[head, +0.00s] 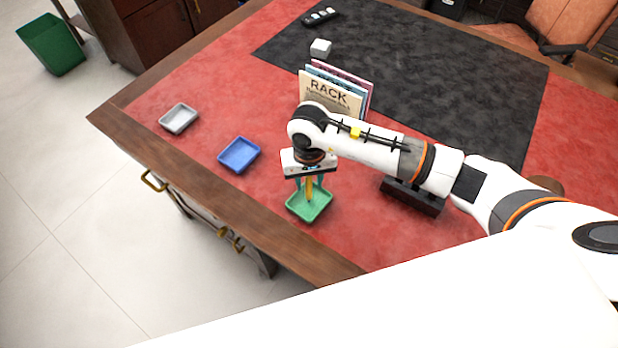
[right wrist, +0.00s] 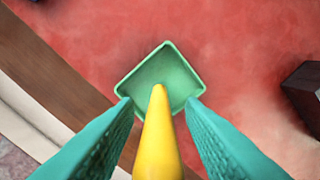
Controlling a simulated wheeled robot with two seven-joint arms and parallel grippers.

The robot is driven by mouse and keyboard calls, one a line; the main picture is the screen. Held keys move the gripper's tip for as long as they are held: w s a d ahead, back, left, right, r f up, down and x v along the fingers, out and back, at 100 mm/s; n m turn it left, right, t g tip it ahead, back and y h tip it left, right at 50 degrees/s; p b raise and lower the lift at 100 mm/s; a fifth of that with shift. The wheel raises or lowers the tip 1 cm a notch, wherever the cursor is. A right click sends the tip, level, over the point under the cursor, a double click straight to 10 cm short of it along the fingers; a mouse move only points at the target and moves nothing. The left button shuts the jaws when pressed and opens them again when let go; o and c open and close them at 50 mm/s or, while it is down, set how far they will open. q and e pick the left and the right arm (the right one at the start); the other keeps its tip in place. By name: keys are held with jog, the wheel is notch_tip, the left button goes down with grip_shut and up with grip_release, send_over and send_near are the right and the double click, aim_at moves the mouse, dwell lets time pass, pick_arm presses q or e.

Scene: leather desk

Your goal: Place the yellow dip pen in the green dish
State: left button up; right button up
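The green dish (head: 322,208) sits on the red desk top near the front edge; it also shows in the right wrist view (right wrist: 167,60). My right gripper (head: 309,186) points down over it. The yellow dip pen (head: 309,189) is roughly upright between the teal fingers, its lower end over the dish. In the right wrist view, the pen (right wrist: 159,145) shows gaps on both sides to the fingers (right wrist: 158,108), so the gripper looks open around it. I cannot tell whether the pen touches the dish floor. My left gripper is out of view.
A blue dish (head: 239,155) and a grey dish (head: 179,118) lie to the left along the front edge. A rack of books (head: 333,97) stands behind my right wrist. A dark block (head: 413,198) is to the right. Red desk top is clear between the dishes and rack.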

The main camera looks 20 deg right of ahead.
jog(key=shift+r, duration=0.3)
notch_tip(320, 180, up, 11)
jog(key=b, duration=0.3)
jog(key=shift+f, duration=0.15)
jog(key=shift+r, duration=0.5)
